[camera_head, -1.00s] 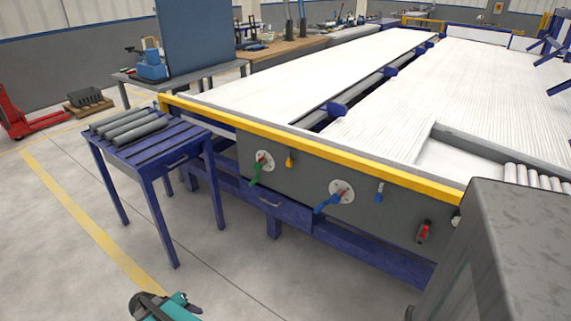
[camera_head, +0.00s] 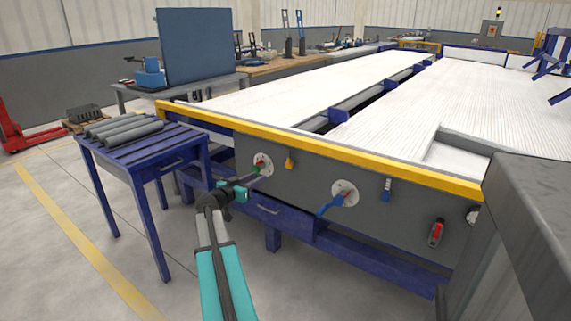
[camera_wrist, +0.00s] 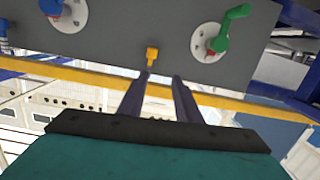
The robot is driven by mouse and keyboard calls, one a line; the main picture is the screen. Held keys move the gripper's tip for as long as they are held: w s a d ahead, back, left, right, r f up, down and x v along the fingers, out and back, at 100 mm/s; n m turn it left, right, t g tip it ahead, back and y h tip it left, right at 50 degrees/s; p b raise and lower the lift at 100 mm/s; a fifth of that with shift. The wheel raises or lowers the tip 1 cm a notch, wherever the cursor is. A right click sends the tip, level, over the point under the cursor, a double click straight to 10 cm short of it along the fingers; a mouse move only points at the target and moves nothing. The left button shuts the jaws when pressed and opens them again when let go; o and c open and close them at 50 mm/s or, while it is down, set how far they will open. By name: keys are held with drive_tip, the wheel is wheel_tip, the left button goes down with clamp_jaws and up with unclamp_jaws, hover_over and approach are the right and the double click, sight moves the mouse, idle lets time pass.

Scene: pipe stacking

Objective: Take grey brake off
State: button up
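I cannot pick out a grey brake by colour. The grey front panel (camera_head: 300,185) carries a green lever (camera_head: 259,165) and a blue lever (camera_head: 333,205), each on a round white plate. A small yellow part (camera_head: 289,163), a small blue part (camera_head: 387,188) and a red part (camera_head: 436,233) are also on it. My gripper (camera_head: 255,178) is in front of the green lever and hides part of it. The wrist view is upside down. There my gripper's two fingers (camera_wrist: 161,76) are apart with nothing between them, below the small yellow part (camera_wrist: 152,55). The green lever (camera_wrist: 232,28) and blue lever (camera_wrist: 52,7) lie to either side.
A blue table (camera_head: 150,152) with several grey pipes (camera_head: 122,127) stands left of the panel. A yellow rail (camera_head: 330,150) runs along the panel's top. A large grey block (camera_head: 535,200) stands at the right. The floor in front is clear.

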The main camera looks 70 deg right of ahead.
sight(288, 153)
drive_tip(key=shift+m+g+h, duration=0.4)
drive_tip(key=shift+m+h, duration=0.1)
drive_tip(key=shift+m, duration=0.1)
drive_tip(key=s+d+r, duration=0.1)
drive_tip(key=r, duration=0.1)
drive_tip(key=s+d+r, duration=0.2)
drive_tip(key=shift+b, duration=0.35)
drive_tip(key=shift+b+x, duration=0.45)
drive_tip(key=shift+x, duration=6.4)
clamp_jaws()
